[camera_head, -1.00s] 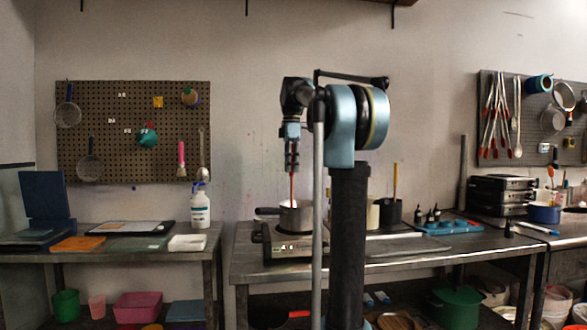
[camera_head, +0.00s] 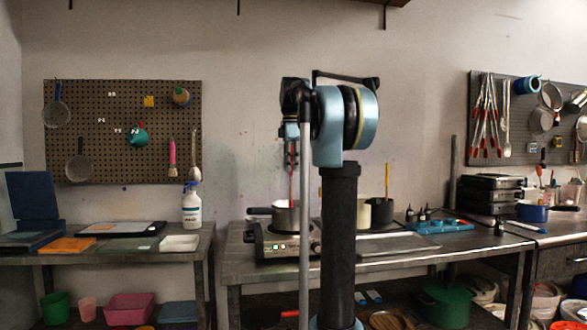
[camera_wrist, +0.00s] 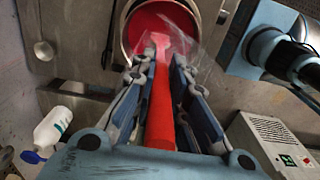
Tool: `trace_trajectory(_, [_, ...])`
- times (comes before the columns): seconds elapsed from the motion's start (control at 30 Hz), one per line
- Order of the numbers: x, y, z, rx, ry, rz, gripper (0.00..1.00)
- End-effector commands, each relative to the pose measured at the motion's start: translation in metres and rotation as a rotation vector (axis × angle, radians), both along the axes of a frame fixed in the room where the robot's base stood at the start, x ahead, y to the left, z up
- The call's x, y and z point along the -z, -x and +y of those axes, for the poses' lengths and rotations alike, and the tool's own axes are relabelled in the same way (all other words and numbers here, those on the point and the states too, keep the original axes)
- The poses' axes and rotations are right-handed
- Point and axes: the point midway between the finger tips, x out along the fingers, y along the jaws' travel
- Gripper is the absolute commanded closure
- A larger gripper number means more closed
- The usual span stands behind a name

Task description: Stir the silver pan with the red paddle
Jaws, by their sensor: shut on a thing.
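The silver pan (camera_head: 283,220) stands on a hot plate (camera_head: 268,245) on the middle bench, its dark handle pointing left. In the wrist view the pan (camera_wrist: 124,22) shows at the top with red liquid (camera_wrist: 150,25) in it. My gripper (camera_wrist: 168,60) is shut on the red paddle (camera_wrist: 160,110), which runs between the fingers towards the pan. In the head view the paddle (camera_head: 292,185) hangs roughly upright from my gripper (camera_head: 291,143), down to the pan opening. Its lower end is hidden by the pan wall; my arm's pole partly covers the pan's right side.
A cream container (camera_head: 364,212) and a dark pot (camera_head: 388,214) with a yellow stick (camera_head: 387,180) stand right of the hot plate. A blue tray (camera_head: 440,227) lies farther right. A white bottle (camera_head: 191,207) stands on the left bench. The wall behind the pan is bare.

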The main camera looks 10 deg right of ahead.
Motion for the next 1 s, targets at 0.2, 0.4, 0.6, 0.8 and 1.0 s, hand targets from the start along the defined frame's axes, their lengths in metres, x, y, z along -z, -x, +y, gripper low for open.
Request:
trace_trajectory(0.2, [0.000,0.000,0.002,0.001,0.000,0.000,1.00])
trace_trajectory(0.4, [-0.002,0.000,0.002,0.001,0.000,0.000,1.00])
trace_trajectory(0.6, [-0.016,0.000,0.002,0.001,0.000,0.000,1.00])
trace_trajectory(0.8, [-0.030,0.000,0.002,0.001,0.000,0.000,1.00])
trace_trajectory(1.0, [-0.045,0.000,0.002,0.000,0.000,0.000,1.00])
